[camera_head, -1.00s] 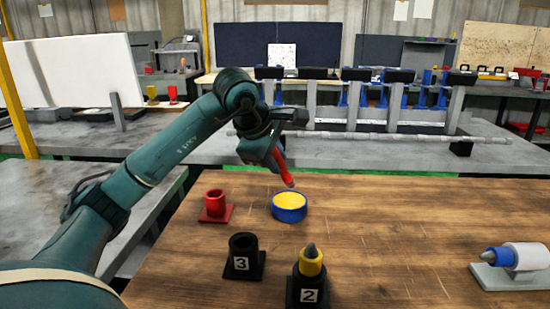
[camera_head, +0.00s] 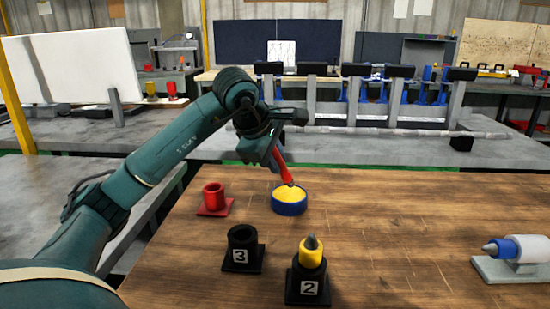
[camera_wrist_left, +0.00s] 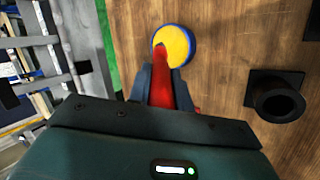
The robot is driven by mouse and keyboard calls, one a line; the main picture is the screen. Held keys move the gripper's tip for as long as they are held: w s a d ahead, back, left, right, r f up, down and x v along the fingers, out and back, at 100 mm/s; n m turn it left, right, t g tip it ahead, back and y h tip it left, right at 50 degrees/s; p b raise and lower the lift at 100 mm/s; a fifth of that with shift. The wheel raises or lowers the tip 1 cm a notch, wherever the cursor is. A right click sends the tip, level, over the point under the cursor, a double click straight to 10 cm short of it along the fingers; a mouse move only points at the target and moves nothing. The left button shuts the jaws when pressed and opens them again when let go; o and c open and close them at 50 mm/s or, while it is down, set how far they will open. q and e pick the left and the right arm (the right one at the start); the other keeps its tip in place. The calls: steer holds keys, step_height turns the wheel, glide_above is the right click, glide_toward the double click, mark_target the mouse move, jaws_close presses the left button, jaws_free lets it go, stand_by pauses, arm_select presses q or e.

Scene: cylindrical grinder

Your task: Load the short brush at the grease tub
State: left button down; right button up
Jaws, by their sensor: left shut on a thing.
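The grease tub (camera_head: 289,206) is a round blue tub of yellow grease on the wooden table. In the left wrist view the tub (camera_wrist_left: 187,38) is at the top centre. The short brush (camera_head: 284,171) is red, and my left gripper (camera_head: 272,160) is shut on it above the tub. The brush slants down, and its tip meets or overlaps the yellow grease; I cannot tell how deep it is. In the left wrist view the brush (camera_wrist_left: 161,80) lies between my fingers, its dark tip over the yellow. My right gripper is in neither view.
A red holder (camera_head: 214,200) stands left of the tub. In front are black holder 3 (camera_head: 243,250), empty, and black holder 2 (camera_head: 307,285) with a yellow, grey-tipped piece. A blue and white piece on a grey stand (camera_head: 512,262) is at right. The table's middle right is clear.

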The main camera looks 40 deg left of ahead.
arm_select(q)
steer(key=shift+f+b, duration=0.5)
steer(key=shift+f, duration=0.3)
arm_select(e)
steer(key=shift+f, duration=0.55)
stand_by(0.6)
arm_select(q)
steer(key=shift+r+p, duration=0.85)
steer(key=shift+r, duration=0.05)
steer(key=shift+r+p, duration=0.65)
steer(key=shift+r, duration=0.1)
steer(key=shift+r+p, duration=0.6)
steer(key=shift+r, duration=0.05)
step_height(320, 180, up, 2)
steer(key=shift+p, duration=0.9)
steer(key=shift+r+p, duration=0.3)
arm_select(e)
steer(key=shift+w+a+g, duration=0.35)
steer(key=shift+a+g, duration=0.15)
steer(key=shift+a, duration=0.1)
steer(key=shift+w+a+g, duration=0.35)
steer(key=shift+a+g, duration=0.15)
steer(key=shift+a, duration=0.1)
